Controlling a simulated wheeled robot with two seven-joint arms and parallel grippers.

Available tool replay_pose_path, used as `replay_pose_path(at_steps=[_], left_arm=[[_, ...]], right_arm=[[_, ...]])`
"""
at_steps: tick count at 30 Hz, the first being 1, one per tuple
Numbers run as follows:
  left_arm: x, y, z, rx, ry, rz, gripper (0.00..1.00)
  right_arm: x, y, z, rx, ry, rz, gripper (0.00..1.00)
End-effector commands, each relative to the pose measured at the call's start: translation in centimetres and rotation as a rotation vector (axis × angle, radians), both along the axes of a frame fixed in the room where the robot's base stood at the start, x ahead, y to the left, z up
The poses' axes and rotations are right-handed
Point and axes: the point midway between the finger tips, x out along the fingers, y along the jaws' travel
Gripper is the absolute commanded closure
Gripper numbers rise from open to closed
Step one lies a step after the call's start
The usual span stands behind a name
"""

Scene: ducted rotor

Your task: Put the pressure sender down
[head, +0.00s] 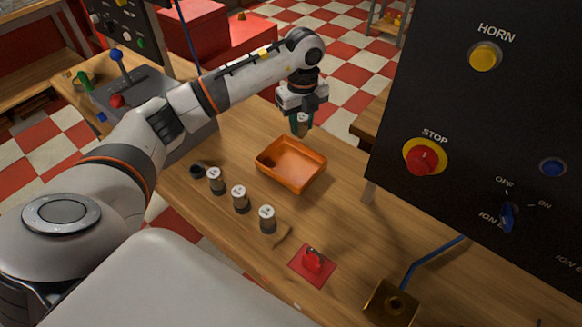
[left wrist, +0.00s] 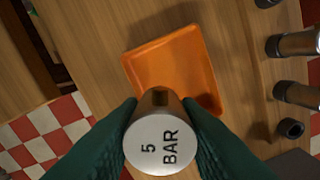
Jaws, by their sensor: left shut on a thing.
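My left gripper (head: 300,128) is shut on a pressure sender (head: 302,118), a metal cylinder with a pale end. In the left wrist view the sender (left wrist: 160,146) sits between the green fingers, its white end reading "5 BAR". It is held in the air above the far side of an orange tray (head: 297,170). The tray also shows in the left wrist view (left wrist: 168,60), beyond the sender. No sender shows inside the tray, though a dark patch lies in its left corner. My right gripper is not in view.
Three similar cylinders (head: 216,181), (head: 240,198), (head: 267,219) stand in a row on the wooden bench (head: 335,215), beside a dark ring (head: 198,170). A red piece (head: 313,260) lies nearer. A black control panel (head: 480,130) rises at the right.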

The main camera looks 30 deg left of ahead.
Motion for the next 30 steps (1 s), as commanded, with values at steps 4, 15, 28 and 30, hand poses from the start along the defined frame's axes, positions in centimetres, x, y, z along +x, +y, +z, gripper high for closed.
replay_pose_path(at_steps=[4, 15, 28, 30], left_arm=[[0.7, 1.0, -0.4, -0.002, 0.001, 0.262, 0.92], [0.9, 1.4, -4.7, -0.003, 0.007, 0.399, 0.92], [1.0, 1.3, -9.6, -0.003, 0.006, 0.396, 0.92], [0.9, 1.4, -10.3, -0.003, 0.005, 0.397, 0.92]], right_arm=[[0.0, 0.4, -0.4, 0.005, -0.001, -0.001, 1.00], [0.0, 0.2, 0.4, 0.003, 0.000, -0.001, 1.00], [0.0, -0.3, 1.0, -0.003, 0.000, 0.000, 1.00], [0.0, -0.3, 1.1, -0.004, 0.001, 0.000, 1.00]])
